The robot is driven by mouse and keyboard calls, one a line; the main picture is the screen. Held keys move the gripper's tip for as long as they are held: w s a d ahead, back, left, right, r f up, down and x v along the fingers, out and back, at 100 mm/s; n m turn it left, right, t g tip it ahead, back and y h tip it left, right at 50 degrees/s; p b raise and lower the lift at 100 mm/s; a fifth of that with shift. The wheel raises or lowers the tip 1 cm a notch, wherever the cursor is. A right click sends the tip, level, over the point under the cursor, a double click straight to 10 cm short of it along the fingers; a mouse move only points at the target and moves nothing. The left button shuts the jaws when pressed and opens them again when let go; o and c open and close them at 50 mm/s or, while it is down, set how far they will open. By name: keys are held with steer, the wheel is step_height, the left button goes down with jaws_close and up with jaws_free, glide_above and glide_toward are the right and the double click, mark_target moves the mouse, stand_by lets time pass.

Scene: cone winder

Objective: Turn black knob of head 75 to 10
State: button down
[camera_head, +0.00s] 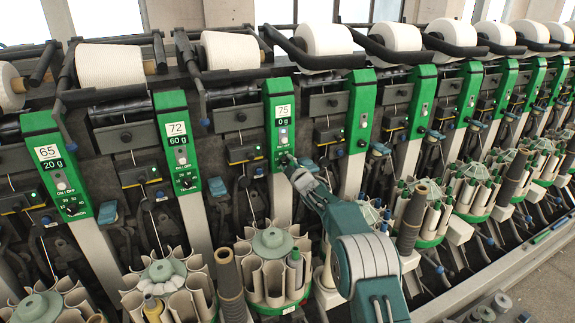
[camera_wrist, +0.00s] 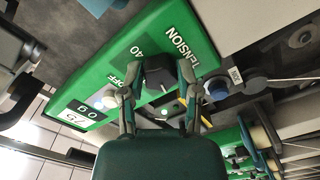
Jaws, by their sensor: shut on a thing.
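Head 75 is a green panel (camera_head: 279,110) in the middle of the head view, with a white label "75" and a display reading "0 g". The same panel (camera_wrist: 95,72) fills the upper left of the wrist view, with "TENSION", "40" and "OFF" printed on it. The black knob (camera_wrist: 157,70) sits between my fingers. My gripper (camera_wrist: 157,78) is shut on the knob, one finger on each side.
Head 72 (camera_head: 178,140) and head 65 (camera_head: 55,165) stand to the left, displays "60 g" and "20 g". More green heads run off to the right. Holders of tubes (camera_head: 274,280) stand below, and white yarn cones (camera_head: 325,40) lie above.

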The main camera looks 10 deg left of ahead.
steer(key=shift+s+a+f, duration=0.1)
steer(key=shift+a, duration=0.1)
stand_by(0.4)
steer(key=shift+c, duration=1.7)
jaws_free()
steer(key=shift+d, duration=0.2)
steer(key=shift+s+d, duration=0.4)
steer(key=shift+s, duration=0.2)
steer(key=v, duration=1)
steer(key=shift+s, duration=0.15)
